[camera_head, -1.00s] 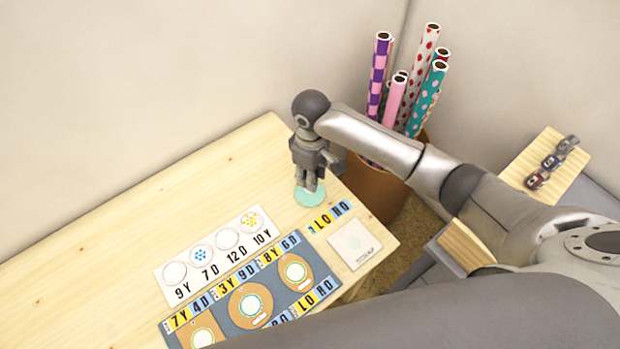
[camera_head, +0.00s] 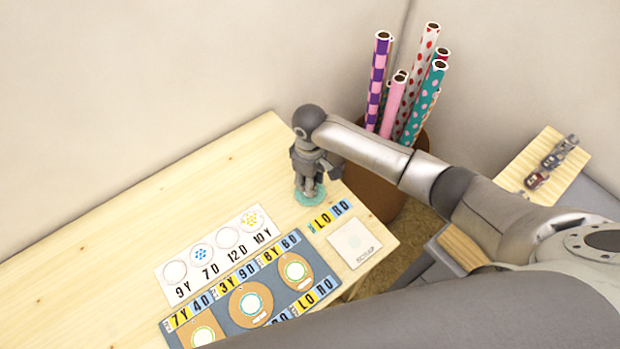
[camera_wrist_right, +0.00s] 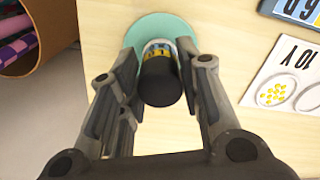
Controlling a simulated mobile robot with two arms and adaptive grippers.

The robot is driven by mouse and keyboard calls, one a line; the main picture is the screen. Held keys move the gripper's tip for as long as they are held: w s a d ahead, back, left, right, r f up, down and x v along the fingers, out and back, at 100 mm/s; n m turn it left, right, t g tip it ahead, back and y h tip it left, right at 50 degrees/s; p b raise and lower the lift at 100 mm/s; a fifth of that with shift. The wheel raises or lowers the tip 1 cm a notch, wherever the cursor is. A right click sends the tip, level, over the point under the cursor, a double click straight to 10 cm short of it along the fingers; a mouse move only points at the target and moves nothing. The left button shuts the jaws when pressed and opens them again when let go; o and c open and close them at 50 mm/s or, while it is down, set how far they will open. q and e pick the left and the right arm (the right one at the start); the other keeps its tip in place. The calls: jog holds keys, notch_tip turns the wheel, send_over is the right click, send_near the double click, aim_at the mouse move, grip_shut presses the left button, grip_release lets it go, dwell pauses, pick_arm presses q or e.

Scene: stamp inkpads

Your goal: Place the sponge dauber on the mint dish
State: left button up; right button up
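The sponge dauber (camera_wrist_right: 160,80) has a black handle and a banded label, and it stands between the fingers of my right gripper (camera_wrist_right: 158,70). The fingers look closed on its sides. The round mint dish (camera_wrist_right: 130,40) lies directly beyond the dauber's lower end; whether the sponge touches it is hidden. In the head view my right gripper (camera_head: 309,186) is low over the mint dish (camera_head: 321,197) near the table's back edge, covering most of it. My left gripper is not in view.
A white stamp sheet (camera_head: 212,254), a blue-grey mat (camera_head: 222,322) with brown pads and a white square card (camera_head: 353,243) lie in front of the gripper. A bin of patterned rolls (camera_head: 375,190) stands behind the table. The table's left side is clear.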

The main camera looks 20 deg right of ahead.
jog(key=shift+o, duration=1.4)
jog(key=shift+r, duration=0.1)
notch_tip(320, 180, up, 12)
jog(key=shift+b, duration=0.35)
jog(key=shift+s, duration=0.1)
